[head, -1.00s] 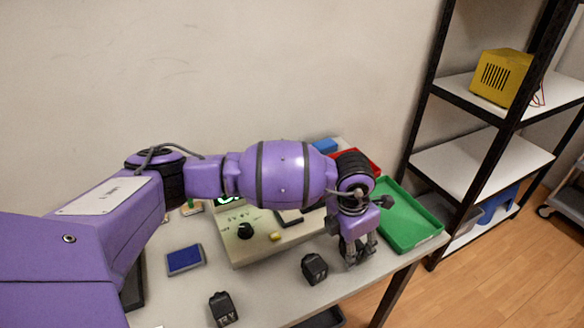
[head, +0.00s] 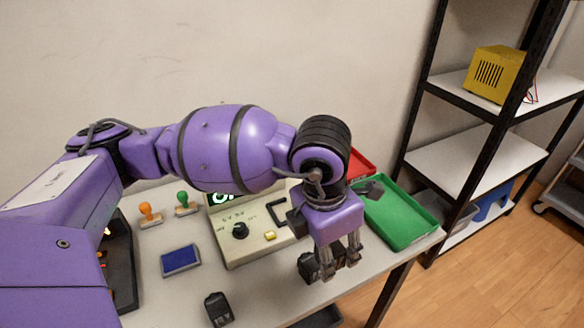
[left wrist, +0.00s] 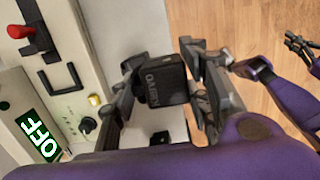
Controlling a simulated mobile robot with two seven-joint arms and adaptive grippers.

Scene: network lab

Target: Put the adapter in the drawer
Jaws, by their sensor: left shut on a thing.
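A black adapter (head: 306,266) is between the fingers of my left gripper (head: 338,262), over the front right part of the table. In the left wrist view the same adapter (left wrist: 172,84) shows pale lettering on its face, with a finger on either side. My left gripper is shut on it. A second black adapter (head: 218,308) stands near the front edge of the table. My right gripper (left wrist: 302,46) shows small at the upper right of the left wrist view, empty, its fingers apart. A dark edge (head: 325,318) shows below the tabletop; I cannot tell whether it is the drawer.
A green tray (head: 405,222) is at the right end of the table. A blue pad (head: 180,261) and two stamps (head: 150,214) are left. Black shelves (head: 475,160) stand right.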

